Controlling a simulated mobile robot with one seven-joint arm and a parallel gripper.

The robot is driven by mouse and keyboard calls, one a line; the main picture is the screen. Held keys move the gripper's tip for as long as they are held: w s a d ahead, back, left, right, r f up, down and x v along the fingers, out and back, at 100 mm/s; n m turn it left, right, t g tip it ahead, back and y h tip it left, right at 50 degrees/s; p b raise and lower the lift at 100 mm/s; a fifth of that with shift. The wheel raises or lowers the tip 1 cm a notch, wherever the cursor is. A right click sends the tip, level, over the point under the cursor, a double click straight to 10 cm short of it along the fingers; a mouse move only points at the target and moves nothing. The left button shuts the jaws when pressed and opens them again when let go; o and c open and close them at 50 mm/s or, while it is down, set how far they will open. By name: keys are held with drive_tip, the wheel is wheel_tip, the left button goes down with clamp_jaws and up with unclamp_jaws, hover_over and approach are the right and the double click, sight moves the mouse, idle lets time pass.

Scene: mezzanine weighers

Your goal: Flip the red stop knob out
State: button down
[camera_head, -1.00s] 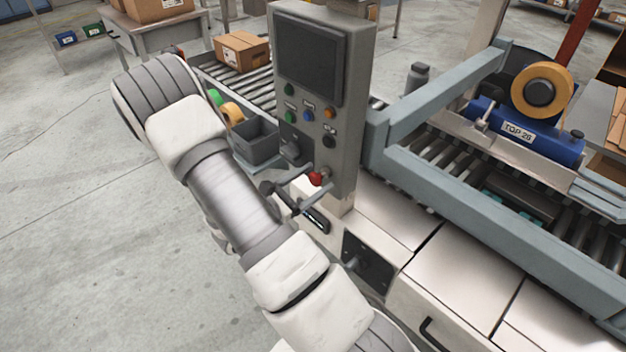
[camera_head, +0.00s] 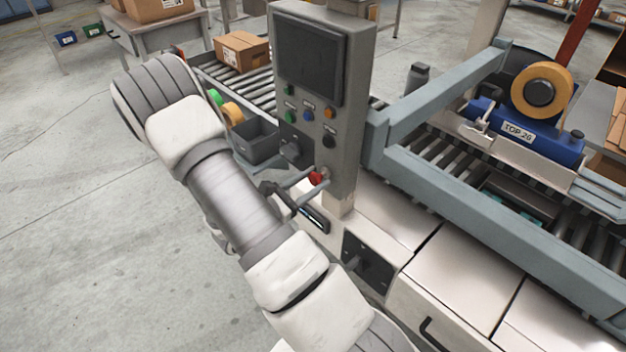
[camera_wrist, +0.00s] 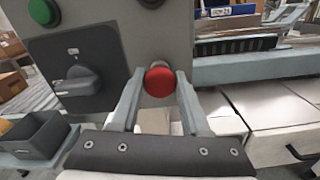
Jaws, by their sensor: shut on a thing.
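The red stop knob (camera_head: 316,178) sits low on the front of the grey control panel (camera_head: 352,100). In the wrist view the red knob (camera_wrist: 159,82) is a round red cap on a pale stem, between the tips of my two fingers. My gripper (camera_head: 308,182) reaches the panel from the left and is shut on the knob. In the wrist view my gripper (camera_wrist: 159,85) has its fingers on either side of the cap. The contact on the knob's far side is hidden in the head view.
A black rotary switch (camera_wrist: 78,85) is left of the knob, with a green button (camera_wrist: 43,12) above. A dark open bin (camera_head: 256,142) hangs left of the panel. The taping machine's blue head (camera_head: 530,135) and grey frame (camera_head: 480,220) stand right. A handle plate (camera_head: 366,265) is below.

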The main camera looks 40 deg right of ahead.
sight(313, 181)
drive_tip(key=shift+a, duration=0.15)
idle(0.8)
drive_tip(key=shift+s+a, duration=0.1)
drive_tip(key=shift+a, duration=1.15)
drive_tip(key=shift+c, duration=1.9)
unclamp_jaws()
drive_tip(key=shift+a, duration=0.1)
drive_tip(key=s+a, duration=0.1)
drive_tip(key=a, duration=1.6)
drive_tip(key=shift+s+a, duration=0.2)
drive_tip(key=shift+s, duration=0.05)
